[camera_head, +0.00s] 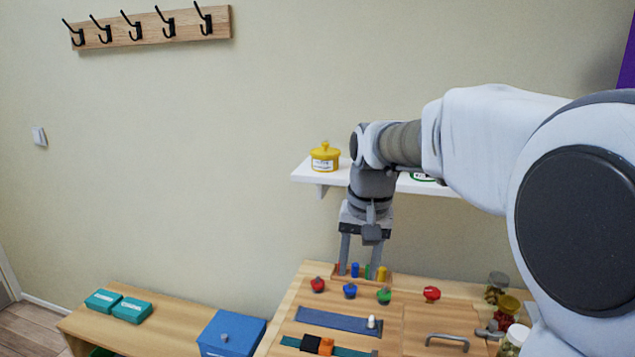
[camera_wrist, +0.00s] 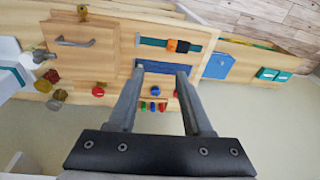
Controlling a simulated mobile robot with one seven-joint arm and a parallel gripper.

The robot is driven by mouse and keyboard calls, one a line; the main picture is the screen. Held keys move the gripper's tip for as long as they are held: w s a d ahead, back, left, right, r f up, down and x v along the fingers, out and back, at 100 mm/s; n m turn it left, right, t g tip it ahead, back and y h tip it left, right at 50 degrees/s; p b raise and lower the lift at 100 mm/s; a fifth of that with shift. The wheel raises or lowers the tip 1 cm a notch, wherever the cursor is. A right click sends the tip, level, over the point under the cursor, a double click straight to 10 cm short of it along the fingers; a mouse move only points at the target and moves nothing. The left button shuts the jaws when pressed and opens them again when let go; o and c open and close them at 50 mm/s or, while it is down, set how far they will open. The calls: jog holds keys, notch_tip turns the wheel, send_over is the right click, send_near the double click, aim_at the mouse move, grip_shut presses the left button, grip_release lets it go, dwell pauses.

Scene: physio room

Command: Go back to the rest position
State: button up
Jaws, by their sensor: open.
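My gripper (camera_head: 360,268) points down over the back part of the wooden activity board (camera_head: 287,317), its two fingers spread apart. In the wrist view my gripper (camera_wrist: 160,75) is open, with nothing held between the fingers. In the head view the fingers overlap a small rack of coloured pegs (camera_head: 355,270); whether they touch it I cannot tell. The pegs also show between the fingers in the wrist view (camera_wrist: 153,106). Just in front are a red knob (camera_head: 317,285), a blue knob (camera_head: 350,291) and a green knob (camera_head: 384,296).
A white shelf (camera_head: 308,175) with a yellow pot (camera_head: 325,157) is on the wall behind my arm. Several jars (camera_head: 507,308) stand at the board's right. A blue box (camera_head: 231,335) and teal packs (camera_head: 131,310) sit on the left bench.

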jog(key=s+d+r+n+t+p, duration=0.1)
jog(key=s+d+t, duration=0.1)
jog(key=s, duration=0.9)
jog(key=s+d+r+n+t+p, duration=0.1)
jog(key=s+d, duration=0.3)
jog(key=s, duration=0.7)
jog(key=shift+d+t+h, duration=0.3)
jog(key=shift+d+t, duration=0.05)
jog(key=shift+t, duration=0.05)
jog(key=shift+a, duration=0.1)
